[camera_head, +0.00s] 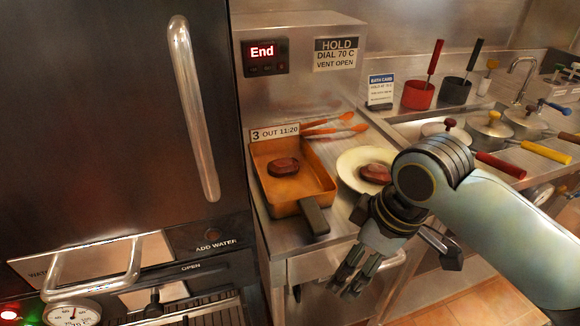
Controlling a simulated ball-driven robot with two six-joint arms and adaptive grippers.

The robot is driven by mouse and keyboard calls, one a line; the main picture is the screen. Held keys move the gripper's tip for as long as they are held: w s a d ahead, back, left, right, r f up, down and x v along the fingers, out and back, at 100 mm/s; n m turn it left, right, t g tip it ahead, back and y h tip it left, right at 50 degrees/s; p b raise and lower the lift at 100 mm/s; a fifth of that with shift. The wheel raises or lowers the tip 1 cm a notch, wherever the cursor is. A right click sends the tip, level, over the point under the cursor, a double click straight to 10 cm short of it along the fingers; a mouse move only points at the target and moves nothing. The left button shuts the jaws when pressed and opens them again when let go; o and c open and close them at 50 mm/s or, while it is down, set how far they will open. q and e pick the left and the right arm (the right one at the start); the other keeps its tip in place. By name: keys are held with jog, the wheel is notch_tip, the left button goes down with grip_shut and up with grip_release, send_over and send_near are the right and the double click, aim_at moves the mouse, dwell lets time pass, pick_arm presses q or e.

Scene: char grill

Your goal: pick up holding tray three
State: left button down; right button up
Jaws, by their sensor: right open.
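Holding tray three (263,163) is an orange-brown rectangular pan on the steel counter, with a dark handle (315,216) at its near right corner. A label (274,134) reading "3 OUT 11:20" stands at its far edge. A brown piece of meat (283,167) lies in the tray. My right gripper (349,283) is open and empty, fingers pointing down, in front of the counter edge. It is to the right of and lower in the picture than the handle, apart from it. My left gripper is not in view.
A cream plate (350,164) with another piece of meat (375,173) stands right of the tray, partly behind my right wrist. Orange utensils (335,127) lie behind. A dark cabinet (110,110) with a steel handle fills the left. Lidded pots (489,127) stand at right.

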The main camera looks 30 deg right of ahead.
aim_at(311, 213)
jog(key=w+d+r+n+g+y, duration=0.2)
jog(key=w+d+r+n+y, duration=0.1)
jog(key=w+r+n, duration=0.7)
jog(key=x, duration=0.4)
jog(key=p+x, duration=0.1)
jog(key=x, duration=0.1)
jog(key=shift+w, duration=0.35)
jog(key=p+x, duration=0.1)
jog(key=x, duration=0.4)
jog(key=shift+w+a+f, duration=0.15)
jog(key=shift+a+f, duration=0.05)
jog(key=shift+f, duration=0.05)
jog(key=c, duration=1.3)
